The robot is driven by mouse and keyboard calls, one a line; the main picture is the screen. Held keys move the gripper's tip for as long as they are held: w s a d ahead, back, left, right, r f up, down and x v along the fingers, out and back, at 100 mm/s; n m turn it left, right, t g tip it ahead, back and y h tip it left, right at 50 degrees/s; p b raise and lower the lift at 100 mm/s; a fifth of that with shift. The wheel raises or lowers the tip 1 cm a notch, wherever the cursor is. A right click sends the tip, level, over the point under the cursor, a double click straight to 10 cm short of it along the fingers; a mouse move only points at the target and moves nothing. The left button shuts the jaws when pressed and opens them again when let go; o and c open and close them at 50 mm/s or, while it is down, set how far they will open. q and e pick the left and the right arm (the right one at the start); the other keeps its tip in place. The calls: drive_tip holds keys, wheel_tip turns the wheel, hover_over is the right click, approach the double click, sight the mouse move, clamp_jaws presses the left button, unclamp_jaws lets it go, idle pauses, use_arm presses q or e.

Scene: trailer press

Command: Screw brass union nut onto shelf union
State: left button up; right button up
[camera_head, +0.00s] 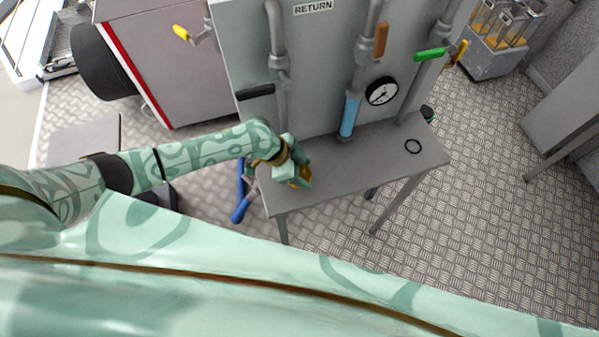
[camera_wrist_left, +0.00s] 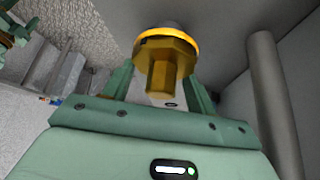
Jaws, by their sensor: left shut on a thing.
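The brass union nut (camera_wrist_left: 166,52) is a faceted brass piece with a bright yellow rim and a narrower stub towards me. In the left wrist view it sits between the fingers of my left gripper (camera_wrist_left: 160,88), which is shut on it. In the head view my left gripper (camera_head: 300,180) is over the left end of the grey shelf (camera_head: 335,180), with a bit of brass showing at its tip. A grey round part shows just beyond the nut's rim in the wrist view; I cannot tell whether it is the shelf union or whether they touch.
Behind the shelf stands a grey panel (camera_head: 245,60) with vertical pipes, a blue cylinder (camera_head: 349,116), a gauge (camera_head: 381,91) and coloured valve handles. A grey pipe (camera_wrist_left: 272,90) runs close to the right of the gripper.

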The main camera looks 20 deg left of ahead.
use_arm(q)
drive_tip(key=shift+s+f+m+g+b, duration=0.1)
drive_tip(key=shift+f+m+g+b, duration=0.1)
drive_tip(key=shift+m+g+b, duration=0.75)
drive_tip(key=shift+r+m+b, duration=0.1)
drive_tip(key=shift+m+b, duration=0.3)
drive_tip(key=shift+m, duration=0.05)
drive_tip(key=o, duration=1.2)
